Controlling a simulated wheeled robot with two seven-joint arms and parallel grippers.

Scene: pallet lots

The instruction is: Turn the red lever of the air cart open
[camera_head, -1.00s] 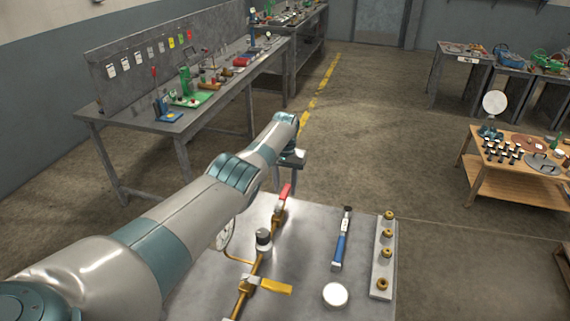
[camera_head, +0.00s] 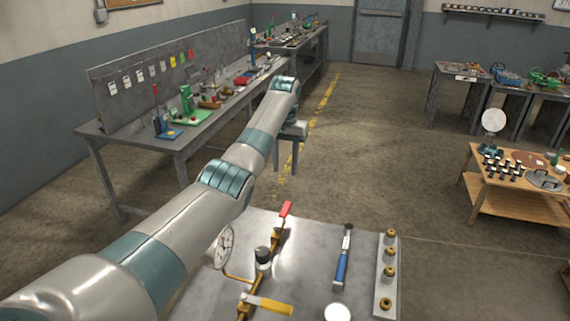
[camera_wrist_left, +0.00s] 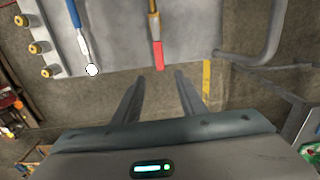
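The air cart's grey metal top (camera_head: 305,255) fills the lower middle of the head view. A brass pipe with a yellow handle (camera_head: 268,303), a dark knob and a gauge (camera_head: 222,246) runs along it. The red lever (camera_head: 286,210) is at the pipe's far end, near the cart's far edge. My left gripper (camera_head: 287,167) hangs beyond that edge, past the red lever, apart from it. In the left wrist view its fingers (camera_wrist_left: 160,76) are spread and empty, with the red lever (camera_wrist_left: 159,55) just ahead of the gap.
On the cart lie a blue-handled tool (camera_head: 342,262), a white round piece (camera_head: 337,312) and a strip with several brass fittings (camera_head: 384,275). A grey workbench (camera_head: 190,130) stands at left. A wooden table (camera_head: 515,190) stands at right. Open floor lies between them.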

